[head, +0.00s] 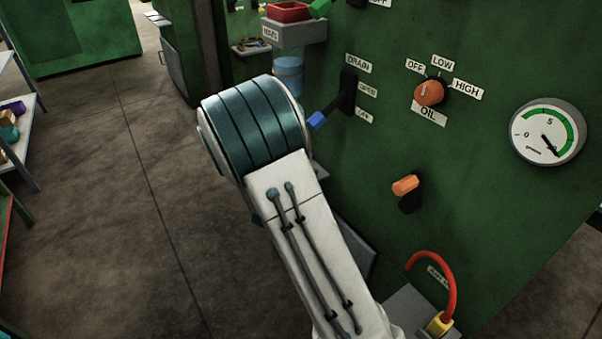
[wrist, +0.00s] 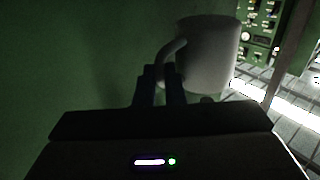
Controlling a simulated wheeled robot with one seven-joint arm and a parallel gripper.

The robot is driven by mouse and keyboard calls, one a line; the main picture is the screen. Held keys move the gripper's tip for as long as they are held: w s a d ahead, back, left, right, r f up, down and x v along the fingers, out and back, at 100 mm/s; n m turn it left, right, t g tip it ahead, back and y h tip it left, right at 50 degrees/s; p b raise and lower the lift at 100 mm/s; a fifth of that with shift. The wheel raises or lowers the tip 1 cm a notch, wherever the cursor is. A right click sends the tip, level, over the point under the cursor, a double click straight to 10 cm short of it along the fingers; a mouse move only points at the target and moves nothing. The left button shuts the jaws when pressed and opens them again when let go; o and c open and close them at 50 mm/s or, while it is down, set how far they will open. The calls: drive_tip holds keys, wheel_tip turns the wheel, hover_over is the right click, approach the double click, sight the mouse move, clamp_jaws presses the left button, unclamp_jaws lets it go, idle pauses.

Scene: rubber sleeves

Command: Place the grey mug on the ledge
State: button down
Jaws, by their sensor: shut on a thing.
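The grey mug (wrist: 212,58) shows in the wrist view, just beyond my fingers, with its handle towards the left. My gripper (wrist: 161,76) is shut on the mug's handle, with dark blue fingers at it. The mug looks roughly upright in that picture. In the head view my arm hides the gripper and the mug. A grey ledge (head: 300,36) with a label sticks out from the green machine at the top, holding a red tray.
The green panel (head: 480,190) carries a blue-tipped drain lever (head: 316,121), an orange oil knob (head: 429,93), an orange-handled switch (head: 405,186) and a gauge (head: 547,132). A blue container (head: 289,74) stands behind my arm. Open floor (head: 100,200) lies to the left.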

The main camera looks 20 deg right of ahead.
drive_tip(key=shift+w+a+f, duration=0.2)
drive_tip(key=shift+w+f, duration=0.65)
drive_tip(key=shift+w, duration=0.3)
drive_tip(key=shift+f+b, duration=1.1)
drive_tip(key=shift+f, duration=0.7)
drive_tip(key=shift+f, duration=0.2)
drive_tip(key=c, duration=1.5)
unclamp_jaws()
